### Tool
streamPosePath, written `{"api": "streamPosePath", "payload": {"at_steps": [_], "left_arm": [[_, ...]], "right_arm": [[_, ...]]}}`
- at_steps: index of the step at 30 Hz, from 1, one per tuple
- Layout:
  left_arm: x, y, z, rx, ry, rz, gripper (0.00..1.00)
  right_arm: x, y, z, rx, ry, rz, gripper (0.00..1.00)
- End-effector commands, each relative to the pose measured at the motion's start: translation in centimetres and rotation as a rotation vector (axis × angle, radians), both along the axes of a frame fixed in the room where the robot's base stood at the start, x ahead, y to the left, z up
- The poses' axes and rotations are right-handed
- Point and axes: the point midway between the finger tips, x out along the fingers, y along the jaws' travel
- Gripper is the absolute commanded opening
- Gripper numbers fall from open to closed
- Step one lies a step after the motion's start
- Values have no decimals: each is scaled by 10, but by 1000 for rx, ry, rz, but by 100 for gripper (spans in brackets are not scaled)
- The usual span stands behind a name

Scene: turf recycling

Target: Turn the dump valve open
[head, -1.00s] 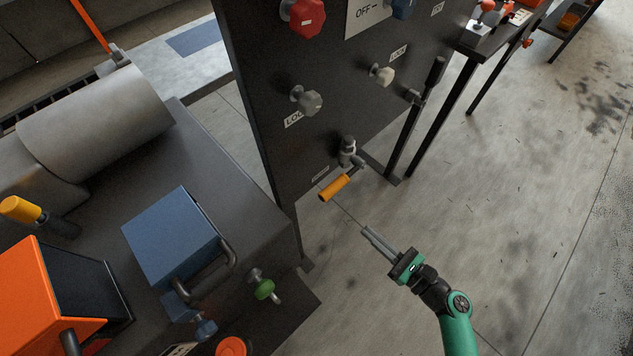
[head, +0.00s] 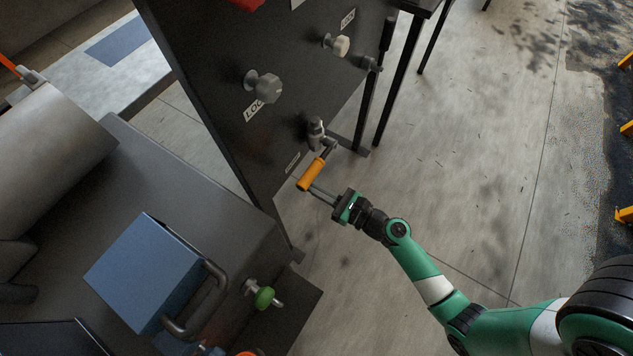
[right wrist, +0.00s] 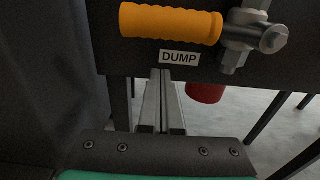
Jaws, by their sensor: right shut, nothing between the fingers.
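The dump valve is low on the dark panel, with a grey metal body (head: 316,132) and an orange lever handle (head: 311,174). In the right wrist view the orange handle (right wrist: 170,23) lies level, pointing left from the valve body (right wrist: 245,35), above a white DUMP label (right wrist: 179,58). My right gripper (head: 314,190) is shut and empty. Its fingertips (right wrist: 165,75) are just below the handle in the wrist view; whether they touch it, I cannot tell. My left gripper is not in view.
Grey-white knobs (head: 263,87) and a black-handled lever (head: 386,34) are higher on the panel. A blue box (head: 155,272) and green-knobbed valve (head: 264,298) are at lower left. A red cylinder (right wrist: 205,93) shows beneath the panel. Open floor (head: 470,150) lies to the right.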

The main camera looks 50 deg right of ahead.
Motion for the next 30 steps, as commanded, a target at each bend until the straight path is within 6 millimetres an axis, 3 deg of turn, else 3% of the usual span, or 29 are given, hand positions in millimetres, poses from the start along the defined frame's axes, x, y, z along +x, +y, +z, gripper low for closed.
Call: {"api": "streamPosePath", "payload": {"at_steps": [1,6,30], "left_arm": [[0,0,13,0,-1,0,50],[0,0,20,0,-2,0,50],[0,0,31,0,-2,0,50]], "right_arm": [[-6,-2,17,-1,0,-5,0],[-12,-2,33,-1,1,-3,0],[-10,6,42,53,8,15,0]]}}
